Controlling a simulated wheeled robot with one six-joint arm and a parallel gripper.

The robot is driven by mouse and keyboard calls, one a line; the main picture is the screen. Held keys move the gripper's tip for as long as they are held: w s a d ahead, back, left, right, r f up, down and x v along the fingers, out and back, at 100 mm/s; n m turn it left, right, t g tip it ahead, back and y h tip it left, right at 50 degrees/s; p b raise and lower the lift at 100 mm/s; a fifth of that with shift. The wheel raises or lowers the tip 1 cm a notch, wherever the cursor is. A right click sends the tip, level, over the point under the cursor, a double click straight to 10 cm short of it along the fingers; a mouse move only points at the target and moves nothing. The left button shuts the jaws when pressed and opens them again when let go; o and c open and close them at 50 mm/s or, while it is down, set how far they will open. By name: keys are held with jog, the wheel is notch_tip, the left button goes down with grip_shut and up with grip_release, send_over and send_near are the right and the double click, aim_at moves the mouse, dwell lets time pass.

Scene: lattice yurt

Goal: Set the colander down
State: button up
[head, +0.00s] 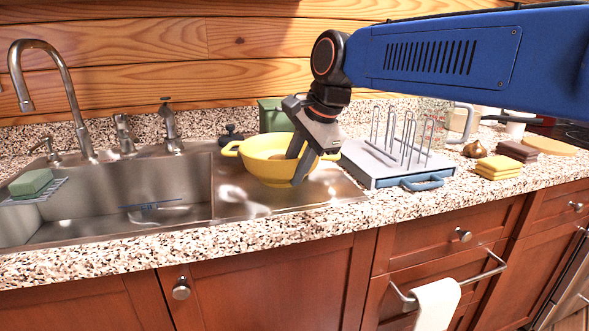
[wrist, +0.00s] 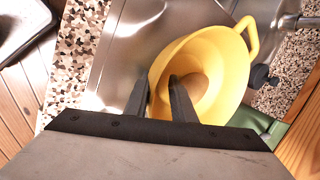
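The yellow two-handled colander (head: 262,170) sits upright and level on the steel drainboard (head: 335,190) right of the sink basin. It also shows in the wrist view (wrist: 222,58), with one handle at upper right. My gripper (head: 294,172) reaches down over its right front side. In the wrist view my gripper (wrist: 158,80) straddles the colander's wall, one finger inside and one outside. A gap shows between the fingers, wider than the thin wall. A brownish patch shows inside the bowl; I cannot tell what it is. Contact under the base is partly hidden.
The sink basin (head: 120,205) and faucet (head: 50,85) lie to the left. A grey drying rack (head: 385,165) with upright prongs stands close on the right. A green container (head: 273,116) is behind. Folded yellow cloths (head: 498,167) lie farther right.

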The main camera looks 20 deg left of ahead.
jog(key=v, duration=1.2)
jog(key=s+d+f+n+t+h, duration=0.15)
jog(key=d+f, duration=0.45)
jog(key=d, duration=0.7)
jog(key=s+d+f+n+h, duration=0.1)
jog(key=s+d+f+n, duration=0.1)
jog(key=d+f, duration=0.8)
jog(key=s+d+f+n+h, duration=0.2)
jog(key=s+d+f+n, duration=0.2)
jog(key=s+d+f, duration=1)
jog(key=d+f+t, duration=0.1)
jog(key=d, duration=0.3)
jog(key=shift+f+n, duration=0.35)
jog(key=shift+f, duration=0.05)
